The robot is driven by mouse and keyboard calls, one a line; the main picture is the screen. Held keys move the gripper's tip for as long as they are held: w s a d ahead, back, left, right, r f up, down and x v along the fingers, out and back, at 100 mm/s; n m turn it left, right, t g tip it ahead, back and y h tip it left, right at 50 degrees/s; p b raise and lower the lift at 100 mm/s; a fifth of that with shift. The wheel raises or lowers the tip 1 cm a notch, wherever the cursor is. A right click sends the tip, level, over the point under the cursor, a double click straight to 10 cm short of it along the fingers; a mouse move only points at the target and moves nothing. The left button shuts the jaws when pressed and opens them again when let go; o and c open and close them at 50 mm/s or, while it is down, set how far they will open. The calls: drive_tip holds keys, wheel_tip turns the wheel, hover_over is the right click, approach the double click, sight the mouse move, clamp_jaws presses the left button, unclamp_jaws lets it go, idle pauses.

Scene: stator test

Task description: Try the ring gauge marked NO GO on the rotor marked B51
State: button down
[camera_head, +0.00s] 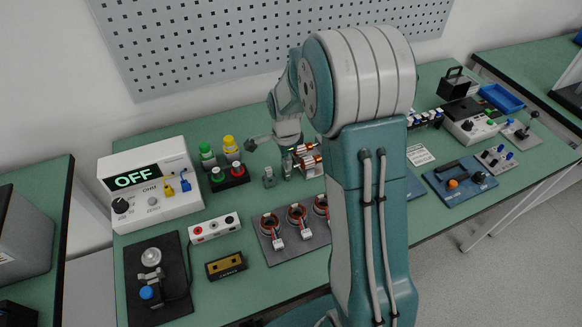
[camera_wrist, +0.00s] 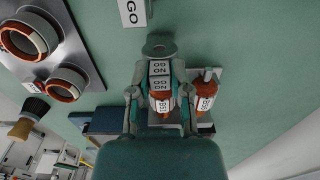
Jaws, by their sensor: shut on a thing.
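In the wrist view my gripper (camera_wrist: 160,76) is shut on the handle of the NO GO ring gauge (camera_wrist: 158,47), whose label shows between the fingers. The grey ring points away from my palm, over green bench top. An orange rotor (camera_wrist: 163,105) with a white label, apparently B51, shows behind the handle, partly hidden by my fingers. The ring is apart from this rotor in the picture; their heights I cannot tell. A second orange rotor (camera_wrist: 207,97) sits to the right; its label is hard to read. In the head view the rotors (camera_head: 306,158) are partly hidden by my wrist.
Stators on a grey plate (camera_wrist: 83,62) are at left, with a brush (camera_wrist: 28,119) below.

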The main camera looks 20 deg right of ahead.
drive_tip(key=shift+r, duration=2.5)
